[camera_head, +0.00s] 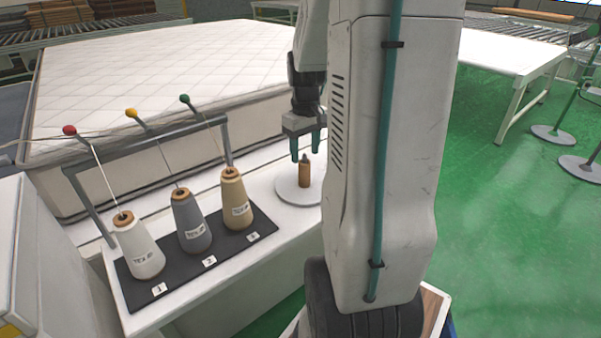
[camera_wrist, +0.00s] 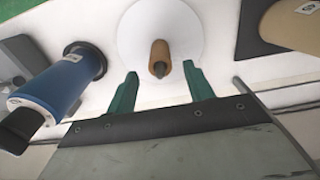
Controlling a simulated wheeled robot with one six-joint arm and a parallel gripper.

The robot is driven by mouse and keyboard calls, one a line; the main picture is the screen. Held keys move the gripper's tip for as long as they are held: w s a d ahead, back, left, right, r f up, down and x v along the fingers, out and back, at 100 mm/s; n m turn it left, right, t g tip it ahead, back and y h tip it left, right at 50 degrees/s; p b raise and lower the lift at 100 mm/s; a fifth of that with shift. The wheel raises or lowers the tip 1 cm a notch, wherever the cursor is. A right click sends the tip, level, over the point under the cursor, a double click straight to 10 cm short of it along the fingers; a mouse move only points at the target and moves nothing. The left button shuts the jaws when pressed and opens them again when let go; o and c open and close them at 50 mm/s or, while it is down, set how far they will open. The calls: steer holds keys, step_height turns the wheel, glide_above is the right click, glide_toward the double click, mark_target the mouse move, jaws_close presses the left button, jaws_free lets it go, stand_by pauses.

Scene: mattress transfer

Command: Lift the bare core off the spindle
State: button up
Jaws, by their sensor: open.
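The bare core (camera_head: 305,174) is a small brown tube standing upright on the spindle of a round white plate (camera_head: 287,190). A dark spindle tip shows above its top. In the wrist view the core (camera_wrist: 160,56) is in the upper middle, on the white disc (camera_wrist: 132,35), beyond the fingertips. My gripper (camera_head: 306,157) has two green fingers pointing down, apart and empty, just above the core in the head view. In the wrist view the gripper (camera_wrist: 160,75) shows its fingers either side of the line to the core. Part of the plate is hidden behind my arm.
White (camera_head: 147,262), grey (camera_head: 196,238) and tan (camera_head: 238,213) yarn cones stand on a black mat left of the plate, under a thread rack (camera_head: 150,150). A mattress (camera_head: 170,75) is behind.

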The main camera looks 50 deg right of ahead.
mark_target(304, 169)
step_height(304, 169, down, 7)
steer(key=shift+w+r, duration=0.1)
steer(key=shift+w, duration=0.05)
steer(key=c, duration=1.1)
